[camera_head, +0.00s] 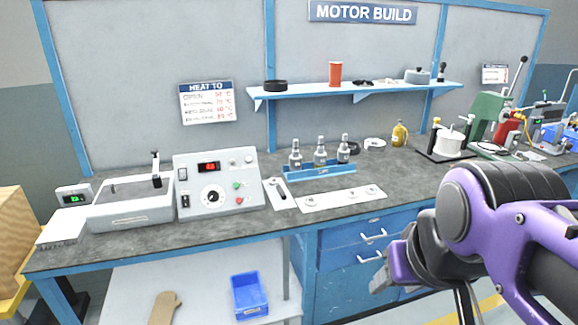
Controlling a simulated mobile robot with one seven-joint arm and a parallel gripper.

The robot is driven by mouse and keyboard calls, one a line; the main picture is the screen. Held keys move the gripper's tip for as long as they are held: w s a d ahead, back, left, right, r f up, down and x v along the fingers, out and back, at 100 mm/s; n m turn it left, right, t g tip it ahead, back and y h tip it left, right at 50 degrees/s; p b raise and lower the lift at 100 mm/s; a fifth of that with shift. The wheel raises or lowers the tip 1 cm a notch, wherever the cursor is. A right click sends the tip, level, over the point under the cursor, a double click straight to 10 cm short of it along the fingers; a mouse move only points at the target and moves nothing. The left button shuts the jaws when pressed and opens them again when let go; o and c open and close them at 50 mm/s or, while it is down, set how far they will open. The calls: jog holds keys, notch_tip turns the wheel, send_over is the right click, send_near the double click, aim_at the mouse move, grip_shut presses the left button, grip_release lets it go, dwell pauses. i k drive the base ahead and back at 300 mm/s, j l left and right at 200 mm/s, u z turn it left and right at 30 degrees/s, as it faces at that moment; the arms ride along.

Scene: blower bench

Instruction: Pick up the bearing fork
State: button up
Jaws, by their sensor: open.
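A small dark long-handled tool, which looks like the bearing fork (279,189), lies on a small white mat (286,204) on the bench, just right of the grey control box. It is too small in view to make out its prongs. My gripper (380,277) is at the lower right, in front of the blue drawers and below the bench top, well to the right of the tool and apart from it. Its jaws are open and show partly, with nothing seen between them. The rest of the gripper is hidden behind my wrist.
The control box (215,176) and a grey tray-like unit (130,205) stand left of the tool. A blue rack (318,171) with three metal parts stands behind a white strip (341,199) of small rings. A shelf (350,91) hangs above. Bare bench top lies right of the strip.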

aim_at(281, 191)
jog(key=i+l+u, duration=0.1)
jog(key=i+u, duration=0.25)
jog(key=i, duration=0.55)
